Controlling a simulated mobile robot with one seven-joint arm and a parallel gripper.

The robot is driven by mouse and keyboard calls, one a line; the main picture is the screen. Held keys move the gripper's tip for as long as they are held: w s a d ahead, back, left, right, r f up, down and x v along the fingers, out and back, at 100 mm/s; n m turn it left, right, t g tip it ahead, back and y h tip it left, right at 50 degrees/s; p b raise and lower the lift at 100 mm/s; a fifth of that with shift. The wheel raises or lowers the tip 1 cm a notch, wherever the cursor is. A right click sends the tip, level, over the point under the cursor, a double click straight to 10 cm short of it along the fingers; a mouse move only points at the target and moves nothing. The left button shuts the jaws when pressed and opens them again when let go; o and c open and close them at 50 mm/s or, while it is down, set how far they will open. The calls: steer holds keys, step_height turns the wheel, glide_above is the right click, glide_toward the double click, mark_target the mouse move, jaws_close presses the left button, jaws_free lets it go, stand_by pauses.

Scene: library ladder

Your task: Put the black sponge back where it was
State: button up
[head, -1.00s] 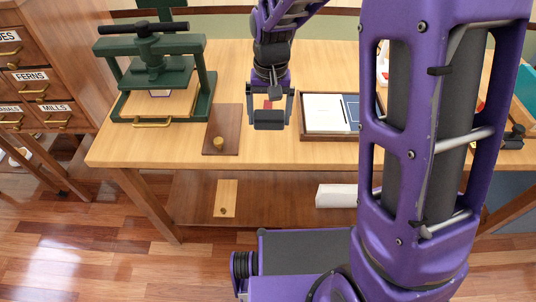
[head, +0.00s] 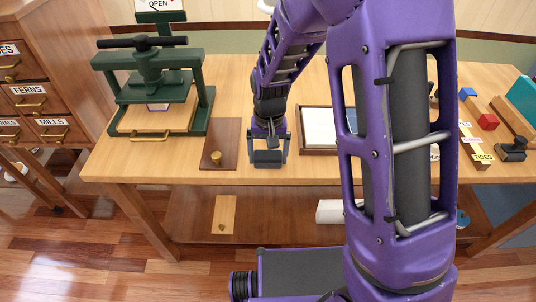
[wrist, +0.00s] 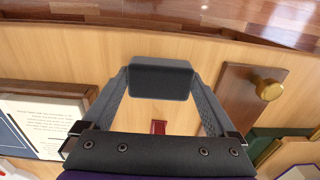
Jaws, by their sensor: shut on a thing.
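My gripper (head: 267,150) is shut on the black sponge (head: 267,157), a dark block held crosswise between the fingertips. The sponge also shows in the wrist view (wrist: 160,78), with a finger at each end. It is over the wooden table's front part, between the brown board with a brass knob (head: 221,145) and the framed tray (head: 318,152). I cannot tell whether the sponge touches the tabletop. In the wrist view, a small red thing (wrist: 158,127) lies between my fingers' bases, on the table beyond the sponge.
A green press (head: 155,90) stands at the table's left. At the right are a strip with blue and red blocks (head: 487,121) and a black stamp-like tool (head: 512,149). Bare tabletop (head: 350,172) runs along the front edge. My arm hides part of the table's right half.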

mark_target(269, 155)
steer(key=o, duration=1.1)
steer(key=shift+f, duration=0.1)
step_height(269, 155, up, 12)
steer(key=shift+d+r+p, duration=0.1)
steer(key=shift+r+p, duration=0.1)
steer(key=shift+p, duration=0.95)
